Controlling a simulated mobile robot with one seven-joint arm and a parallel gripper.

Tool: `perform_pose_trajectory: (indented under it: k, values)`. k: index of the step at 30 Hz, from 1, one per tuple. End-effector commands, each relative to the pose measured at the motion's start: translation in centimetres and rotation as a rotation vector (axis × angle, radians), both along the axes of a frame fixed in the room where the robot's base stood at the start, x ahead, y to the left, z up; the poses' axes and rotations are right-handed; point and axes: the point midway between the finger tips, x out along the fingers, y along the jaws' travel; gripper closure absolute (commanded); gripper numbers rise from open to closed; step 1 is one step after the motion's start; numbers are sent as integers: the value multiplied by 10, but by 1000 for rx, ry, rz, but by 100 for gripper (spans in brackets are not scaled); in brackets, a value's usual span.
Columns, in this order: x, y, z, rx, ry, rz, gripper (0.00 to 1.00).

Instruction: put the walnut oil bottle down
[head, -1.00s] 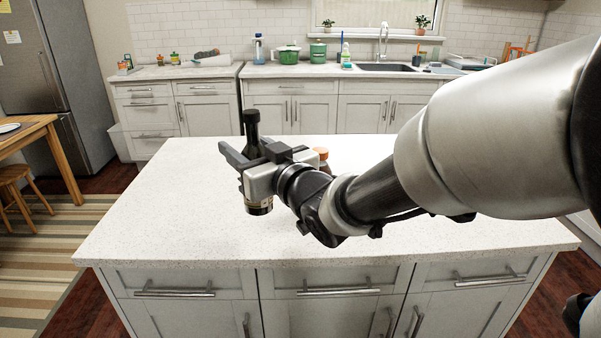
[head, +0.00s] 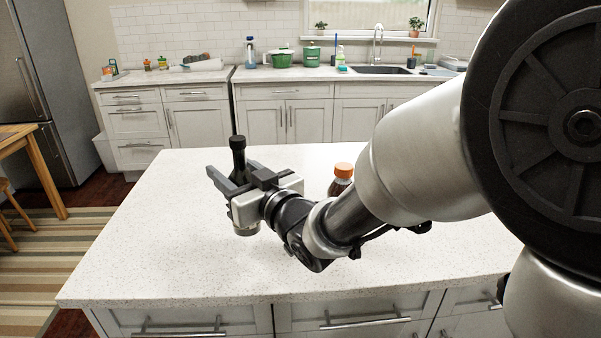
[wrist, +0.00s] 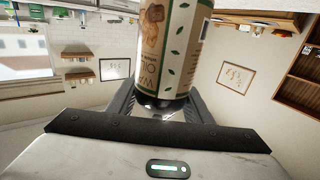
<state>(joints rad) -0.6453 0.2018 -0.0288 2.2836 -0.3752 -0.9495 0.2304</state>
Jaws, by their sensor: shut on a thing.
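The walnut oil bottle (head: 238,153) is dark with a black cap and stands upright between the fingers of my gripper (head: 229,178), above the left part of the white island counter (head: 150,255). In the wrist view its cream label (wrist: 168,45), with green leaves, a walnut picture and the letters OIL, is between the two dark fingers. My gripper is shut on the bottle. The gripper body hides the bottle's lower part in the head view, so I cannot tell whether its base touches the counter.
A bottle with an orange cap (head: 343,171) stands on the island to the right of my gripper, partly hidden by my arm. The counter's left and front parts are clear. The back counter (head: 215,75) holds green pots (head: 282,58) and a sink (head: 383,70).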

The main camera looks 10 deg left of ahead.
Motion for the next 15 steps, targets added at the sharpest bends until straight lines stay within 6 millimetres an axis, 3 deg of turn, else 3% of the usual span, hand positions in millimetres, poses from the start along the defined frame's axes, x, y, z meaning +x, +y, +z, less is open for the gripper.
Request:
perform_pose_trajectory:
  k: [12,15]
  values:
    - [0,1,-44,2,-2,0,90]
    - [0,0,-45,3,-4,0,90]
